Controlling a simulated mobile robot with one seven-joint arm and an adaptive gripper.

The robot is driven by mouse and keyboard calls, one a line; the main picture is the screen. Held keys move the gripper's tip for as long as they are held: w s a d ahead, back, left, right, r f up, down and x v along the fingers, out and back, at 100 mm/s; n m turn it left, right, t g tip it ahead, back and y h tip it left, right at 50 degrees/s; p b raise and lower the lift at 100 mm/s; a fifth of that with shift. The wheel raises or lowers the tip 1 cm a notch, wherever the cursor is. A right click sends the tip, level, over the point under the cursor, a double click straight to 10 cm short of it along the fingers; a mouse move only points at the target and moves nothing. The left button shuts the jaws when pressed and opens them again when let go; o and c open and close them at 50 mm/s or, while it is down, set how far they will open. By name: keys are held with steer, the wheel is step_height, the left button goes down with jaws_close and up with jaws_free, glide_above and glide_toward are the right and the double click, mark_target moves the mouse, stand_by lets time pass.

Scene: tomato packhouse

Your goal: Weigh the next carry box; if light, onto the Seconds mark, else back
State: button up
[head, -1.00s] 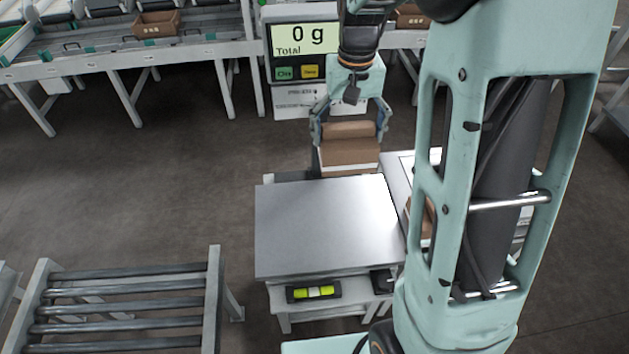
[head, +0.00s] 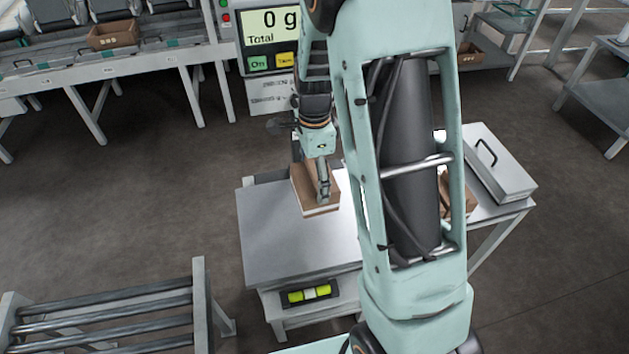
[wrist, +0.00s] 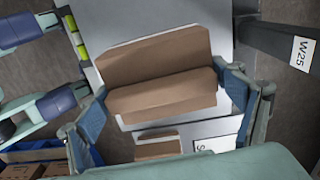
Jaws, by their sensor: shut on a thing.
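My gripper (head: 322,196) is shut on a brown carry box (head: 304,186) with a white lower edge. In the wrist view the box (wrist: 160,80) sits between the two blue finger pads. It is over the back right part of the scale's bare metal plate (head: 270,240); I cannot tell whether it touches the plate. The scale display (head: 272,32) reads 0 g. Another brown box (head: 456,195) is partly hidden behind my arm at the right. In the wrist view a smaller-looking brown box (wrist: 158,146) lies beside a partly hidden white label (wrist: 215,144).
A roller stand (head: 110,310) is at the front left. A metal lid with a black handle (head: 498,165) lies on the right side table. Conveyor benches with a brown box (head: 113,35) run along the back. The floor between is clear.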

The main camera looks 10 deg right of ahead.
steer(key=shift+f+m, duration=0.3)
steer(key=shift+f, duration=0.2)
steer(key=shift+f+b, duration=3.3)
steer(key=shift+f, duration=0.65)
steer(key=shift+f, duration=0.3)
steer(key=o, duration=1.2)
steer(key=shift+c, duration=0.4)
steer(key=shift+r, duration=0.1)
steer(key=shift+c, duration=0.4)
step_height(320, 180, up, 7)
steer(key=p, duration=0.6)
